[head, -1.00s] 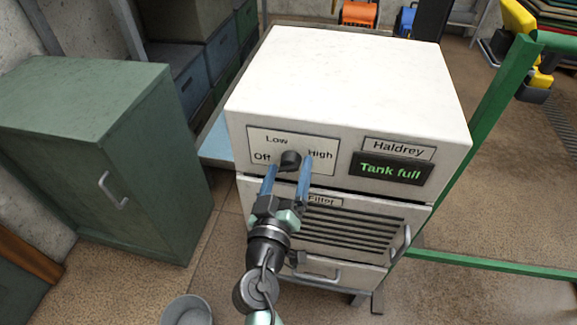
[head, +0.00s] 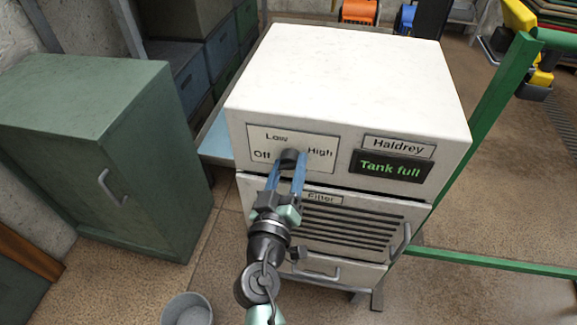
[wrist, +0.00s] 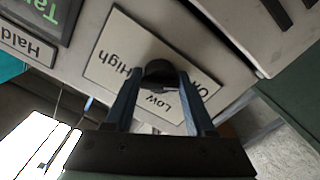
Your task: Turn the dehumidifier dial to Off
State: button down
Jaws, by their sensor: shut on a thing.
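The white dehumidifier (head: 340,85) stands in the middle of the head view. Its dial plate (head: 322,163) reads Off at left, Low at top and High at right. The black dial (head: 290,157) sits at the plate's middle and also shows in the wrist view (wrist: 159,72). My gripper (head: 288,163) is shut on the dial, one blue finger on each side. In the wrist view the fingers (wrist: 158,90) flank the dial. The fingers partly cover the dial, and I cannot tell which setting it points to.
A lit display (head: 390,167) reads "Tank full", under a Haldrey label. The filter drawer (head: 350,225) with a grille lies below. A green cabinet (head: 100,150) stands at left, a grey bucket (head: 188,308) on the floor in front. A green metal frame (head: 490,130) stands at right.

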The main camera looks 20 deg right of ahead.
jog(key=shift+n, duration=0.3)
jog(key=n, duration=0.5)
jog(key=n+p, duration=0.1)
jog(key=n, duration=0.5)
jog(key=shift+r+n, duration=0.1)
jog(key=shift+n, duration=0.3)
jog(key=n+p, duration=0.2)
jog(key=n, duration=0.3)
jog(key=n+p, duration=0.2)
jog(key=n, duration=0.4)
jog(key=shift+n+p, duration=0.3)
jog(key=shift+c, duration=1.2)
grip_release()
